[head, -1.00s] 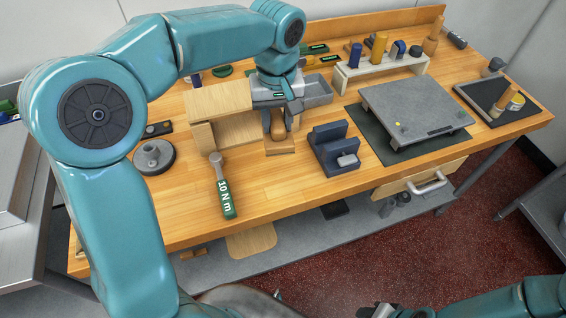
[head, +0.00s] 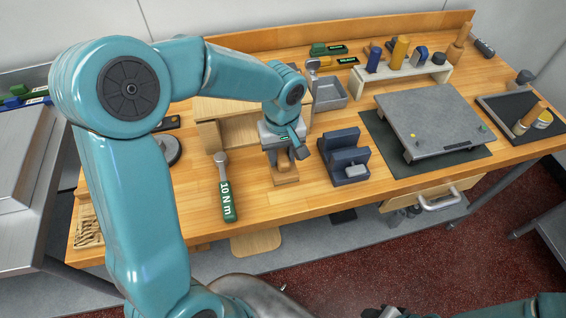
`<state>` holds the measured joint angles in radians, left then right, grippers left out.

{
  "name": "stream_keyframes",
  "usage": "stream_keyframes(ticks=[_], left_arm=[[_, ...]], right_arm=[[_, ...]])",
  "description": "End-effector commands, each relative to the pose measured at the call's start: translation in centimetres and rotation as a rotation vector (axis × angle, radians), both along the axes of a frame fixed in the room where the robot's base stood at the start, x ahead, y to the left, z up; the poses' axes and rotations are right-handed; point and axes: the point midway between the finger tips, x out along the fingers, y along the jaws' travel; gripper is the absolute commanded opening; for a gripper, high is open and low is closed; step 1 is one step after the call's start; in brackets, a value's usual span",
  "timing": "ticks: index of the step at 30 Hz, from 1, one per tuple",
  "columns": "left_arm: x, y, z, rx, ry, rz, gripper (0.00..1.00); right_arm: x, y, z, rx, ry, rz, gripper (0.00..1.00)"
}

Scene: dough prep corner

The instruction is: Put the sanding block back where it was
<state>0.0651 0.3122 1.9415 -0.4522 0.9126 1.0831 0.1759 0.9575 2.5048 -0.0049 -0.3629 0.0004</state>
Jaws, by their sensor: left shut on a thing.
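The sanding block (head: 287,179) looks like a flat light-wood base with a brown grip on top. My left gripper (head: 284,156) points down and is shut on its grip, hiding its upper part. The block is in front of the open-fronted wooden box (head: 207,133), between the torque wrench and the blue holder. I cannot tell whether its base touches the table or hangs just above it. My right gripper (head: 384,312) shows only in part at the bottom edge, and its fingers cannot be made out.
The green-handled torque wrench (head: 228,200) lies left of the block. The blue stepped holder (head: 343,155) stands close on its right. A grey plate (head: 425,118) on a dark mat is farther right. A grey tray (head: 329,94) stands behind. Bare wood lies in front.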

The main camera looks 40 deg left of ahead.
Motion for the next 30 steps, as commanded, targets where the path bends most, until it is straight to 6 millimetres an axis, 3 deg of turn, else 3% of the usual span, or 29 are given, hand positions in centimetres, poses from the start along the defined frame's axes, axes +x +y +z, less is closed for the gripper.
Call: stream_keyframes(ticks=[10,23,24,26,30], left_arm=[[0.3,0.0,-4.5,0.000,0.001,-0.001,0.00],[0.5,0.0,-5.3,0.000,-0.001,-0.001,0.00],[0.5,0.0,-5.3,0.000,-0.001,-0.001,0.39],[0.4,0.0,-5.2,0.000,0.000,-0.001,0.59],[0.4,0.0,-5.2,0.000,0.000,-0.002,0.62]], right_arm=[[0.0,0.0,0.3,0.000,0.000,0.000,0.43],[0.0,0.0,-0.3,0.000,0.000,0.000,0.43],[0.0,0.0,-0.3,0.000,0.000,0.000,0.43],[0.0,0.0,-0.2,0.000,0.000,0.000,0.43],[0.0,0.0,-0.2,0.000,0.000,0.000,0.43]])
